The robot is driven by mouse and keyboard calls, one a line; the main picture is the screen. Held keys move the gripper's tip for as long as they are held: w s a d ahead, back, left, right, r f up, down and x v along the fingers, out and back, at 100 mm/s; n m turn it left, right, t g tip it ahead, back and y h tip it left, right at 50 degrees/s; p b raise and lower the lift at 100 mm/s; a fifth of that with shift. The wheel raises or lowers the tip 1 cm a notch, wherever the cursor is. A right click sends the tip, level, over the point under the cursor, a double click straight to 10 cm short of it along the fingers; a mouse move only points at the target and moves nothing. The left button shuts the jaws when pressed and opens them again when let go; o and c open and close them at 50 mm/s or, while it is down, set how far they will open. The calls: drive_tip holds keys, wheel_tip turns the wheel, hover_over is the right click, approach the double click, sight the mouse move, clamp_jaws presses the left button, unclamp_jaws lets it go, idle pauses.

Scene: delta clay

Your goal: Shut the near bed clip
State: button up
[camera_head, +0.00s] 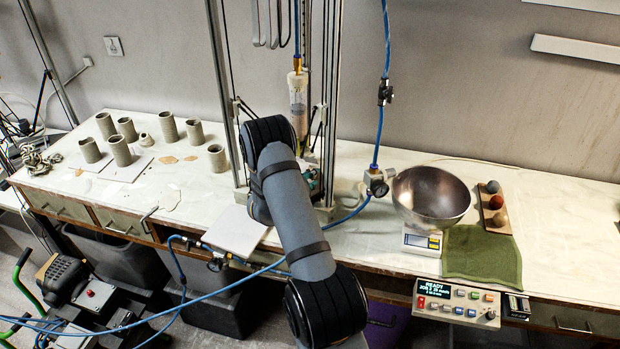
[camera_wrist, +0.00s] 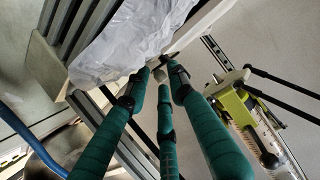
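In the wrist view, my gripper (camera_wrist: 159,72) has three teal fingers whose tips draw close together at the edge of the printer bed. Small gaps show between the tips, but I cannot tell whether they close on anything. A white crumpled sheet (camera_wrist: 125,42) covers the bed there. A small dark part (camera_wrist: 168,58) sits at the bed edge beside the tips; I cannot tell for sure that it is the near bed clip or how it stands.
The printer's upright rails (camera_head: 222,90) and clay tube (camera_head: 297,100) stand close behind my arm. A blue hose (camera_head: 345,215) crosses nearby. A metal bowl (camera_head: 432,195) on a scale stands to the right, clay cylinders (camera_head: 121,150) to the left. A white board (camera_head: 236,232) lies at the front.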

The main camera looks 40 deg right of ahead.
clamp_jaws()
drive_tip(key=shift+w+r, duration=0.1)
drive_tip(key=shift+r, duration=0.05)
